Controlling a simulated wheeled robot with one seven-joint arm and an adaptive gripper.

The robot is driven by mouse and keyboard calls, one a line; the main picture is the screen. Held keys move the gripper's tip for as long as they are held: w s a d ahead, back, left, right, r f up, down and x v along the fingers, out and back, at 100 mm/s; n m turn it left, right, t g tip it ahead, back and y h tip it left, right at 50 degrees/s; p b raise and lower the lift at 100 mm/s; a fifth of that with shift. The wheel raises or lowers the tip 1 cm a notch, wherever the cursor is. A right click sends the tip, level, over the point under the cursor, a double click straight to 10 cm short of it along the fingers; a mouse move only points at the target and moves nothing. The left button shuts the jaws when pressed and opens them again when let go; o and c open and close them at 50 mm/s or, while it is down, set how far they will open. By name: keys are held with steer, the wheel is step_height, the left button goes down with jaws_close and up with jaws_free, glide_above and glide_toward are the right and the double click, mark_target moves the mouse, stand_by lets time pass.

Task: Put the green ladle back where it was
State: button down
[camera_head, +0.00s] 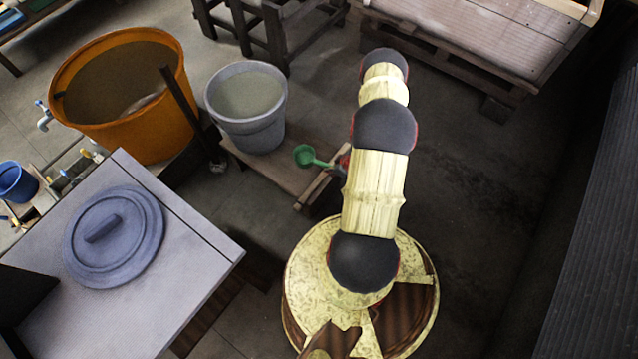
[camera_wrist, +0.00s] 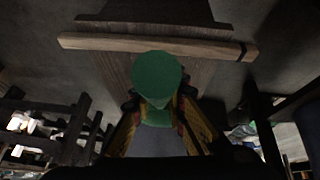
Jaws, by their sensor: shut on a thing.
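The green ladle (camera_head: 307,156) shows in the head view beside my arm, its cup to the left and its handle running right to my gripper (camera_head: 343,164). In the wrist view the ladle's round green cup (camera_wrist: 157,76) is just ahead of the fingertips. My gripper (camera_wrist: 157,104) is shut on the ladle, with one finger on each side. In the head view the ladle appears over the low wooden platform (camera_head: 268,172); its height above it is unclear. My arm hides most of the gripper there.
A grey bucket of liquid (camera_head: 262,136) stands on the platform, left of the ladle. An orange tub (camera_head: 150,135) is farther left. A grey table (camera_head: 195,235) with a round lid (camera_head: 130,255) is front left. A wooden bench (camera_head: 480,35) stands behind. Floor right of my arm is clear.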

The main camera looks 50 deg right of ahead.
steer(key=shift+w+a+f+b, duration=0.5)
steer(key=shift+a+f, duration=0.25)
steer(key=shift+f, duration=0.75)
steer(key=shift+w+a+f+b, duration=0.45)
steer(key=shift+a+f+b, duration=0.25)
steer(key=shift+f, duration=0.8)
steer(key=shift+w+a+f+b, duration=0.5)
steer(key=shift+a+f, duration=0.3)
steer(key=shift+f, duration=0.7)
steer(key=shift+f, duration=0.2)
steer(key=c, duration=1.8)
jaws_free()
steer(key=shift+s, duration=0.1)
steer(key=shift+o, duration=0.2)
steer(key=shift+r, duration=0.1)
